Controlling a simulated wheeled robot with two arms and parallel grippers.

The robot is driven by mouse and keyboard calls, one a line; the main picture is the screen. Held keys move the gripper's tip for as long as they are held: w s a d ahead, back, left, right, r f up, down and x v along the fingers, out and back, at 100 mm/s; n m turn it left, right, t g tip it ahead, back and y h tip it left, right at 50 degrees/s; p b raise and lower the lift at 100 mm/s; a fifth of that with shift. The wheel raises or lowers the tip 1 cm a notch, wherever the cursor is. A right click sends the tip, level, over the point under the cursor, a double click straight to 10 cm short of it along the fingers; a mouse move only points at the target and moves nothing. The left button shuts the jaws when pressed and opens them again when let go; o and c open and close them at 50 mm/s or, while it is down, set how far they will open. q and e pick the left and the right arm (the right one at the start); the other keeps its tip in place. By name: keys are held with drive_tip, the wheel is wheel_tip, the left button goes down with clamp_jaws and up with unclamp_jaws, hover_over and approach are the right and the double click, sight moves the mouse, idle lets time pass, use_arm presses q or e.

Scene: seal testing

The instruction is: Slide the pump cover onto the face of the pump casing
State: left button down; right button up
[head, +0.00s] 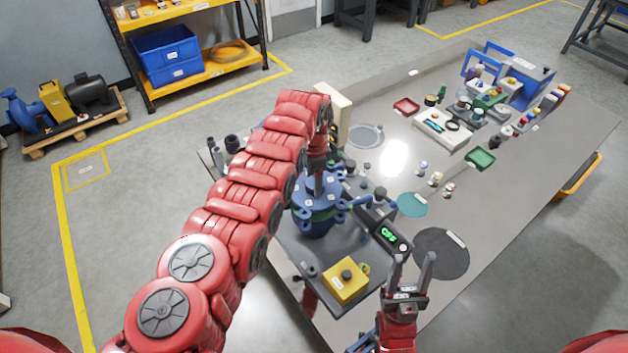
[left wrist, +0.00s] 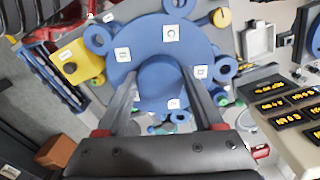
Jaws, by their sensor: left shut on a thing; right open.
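The pump cover, a blue round plate with small white labels, shows large in the left wrist view (left wrist: 190,42). My left gripper (left wrist: 160,85) is shut on its raised round middle. In the head view my left gripper (head: 318,182) points down at the blue pump parts, with the cover (head: 313,198) under its fingers. The blue pump casing (head: 318,226) stands upright on the table, below the cover. Blue lugs stick out around both. I cannot tell whether the cover touches the casing's face. My right gripper (head: 413,275) is open and empty, near the table's front edge.
A yellow box with a black button (head: 346,281) stands in front of the casing. A black device with a green "OFF" display (head: 389,235) lies to its right, beside a dark round mat (head: 441,254). A beige panel (head: 333,108) stands behind my left arm.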

use_arm(q)
drive_tip(key=shift+f+b, duration=0.8)
drive_tip(key=shift+f+b, duration=0.55)
drive_tip(key=shift+b, duration=0.1)
drive_tip(key=shift+f+b, duration=0.7)
drive_tip(key=shift+b, duration=0.15)
idle(1.1)
unclamp_jaws()
drive_tip(key=shift+r, duration=0.1)
